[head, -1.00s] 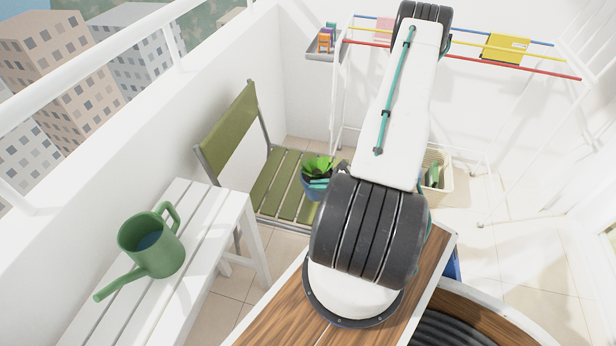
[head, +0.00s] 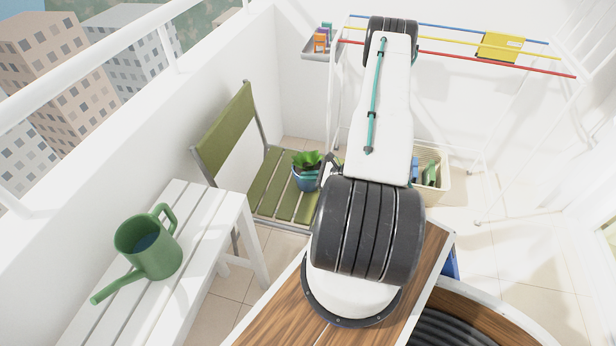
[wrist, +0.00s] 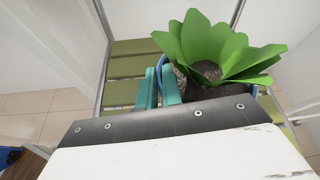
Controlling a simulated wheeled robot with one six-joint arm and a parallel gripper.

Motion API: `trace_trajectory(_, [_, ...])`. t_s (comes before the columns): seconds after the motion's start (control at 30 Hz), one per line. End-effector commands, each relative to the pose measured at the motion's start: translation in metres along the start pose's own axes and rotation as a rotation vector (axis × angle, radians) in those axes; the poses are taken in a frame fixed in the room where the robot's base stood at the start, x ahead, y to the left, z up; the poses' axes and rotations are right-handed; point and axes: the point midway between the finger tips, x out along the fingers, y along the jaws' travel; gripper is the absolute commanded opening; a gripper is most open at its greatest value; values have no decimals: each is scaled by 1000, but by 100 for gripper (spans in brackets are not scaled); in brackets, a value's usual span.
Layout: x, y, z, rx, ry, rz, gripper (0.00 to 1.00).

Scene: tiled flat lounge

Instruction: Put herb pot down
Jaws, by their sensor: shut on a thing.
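The herb pot (head: 305,182) is a blue pot with dark soil and broad green leaves. In the head view it is over the slatted seat of the green folding chair (head: 273,185), toward the seat's right side. I cannot tell whether its base touches the slats. In the wrist view the herb pot (wrist: 210,48) is upright, just beyond my gripper (wrist: 163,88). The teal fingers are shut on the near left part of its rim. The pot's lower part is hidden there by my wrist. In the head view my arm hides most of the gripper.
A green watering can (head: 150,245) stands on a white slatted bench (head: 205,215) at the left. A drying rack (head: 460,58) with a yellow cloth (head: 500,47) stands at the back. A cream basket (head: 440,180) sits on the floor behind my arm. A wooden-topped surface (head: 265,318) is in front.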

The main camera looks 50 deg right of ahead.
Motion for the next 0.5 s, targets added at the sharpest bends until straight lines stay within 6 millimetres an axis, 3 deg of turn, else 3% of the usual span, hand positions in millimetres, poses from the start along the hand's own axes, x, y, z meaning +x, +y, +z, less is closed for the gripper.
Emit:
trace_trajectory(0.3, [1,0,-1,-2,-2,-1,0])
trace_trajectory(0.4, [1,0,-2,-1,0,-1,29])
trace_trajectory(0.5, [1,0,-2,-1,0,-1,29])
